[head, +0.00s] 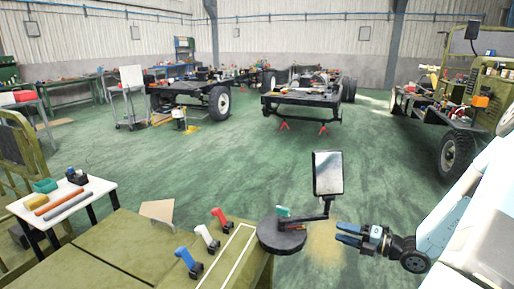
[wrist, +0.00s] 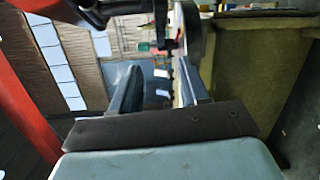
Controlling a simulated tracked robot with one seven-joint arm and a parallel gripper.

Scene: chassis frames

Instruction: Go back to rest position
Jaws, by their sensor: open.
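My gripper (head: 347,234) is at the lower right of the head view, with its fingers pointing left. It is open, and nothing shows between its fingers. In the wrist view my gripper (wrist: 155,90) shows its two fingers apart, with a gap between them. In the head view the fingertips are just right of a round dark base (head: 283,240) that carries a mirror (head: 328,172) on a bent arm. I cannot tell whether they touch it. My white arm comes in from the right edge.
An olive bench (head: 130,245) at the lower left bears red, white and blue clamp-like tools (head: 207,237). A small white table (head: 62,207) stands left. Vehicle chassis (head: 302,100) and a green truck (head: 470,110) stand farther back. The green floor between is mostly clear.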

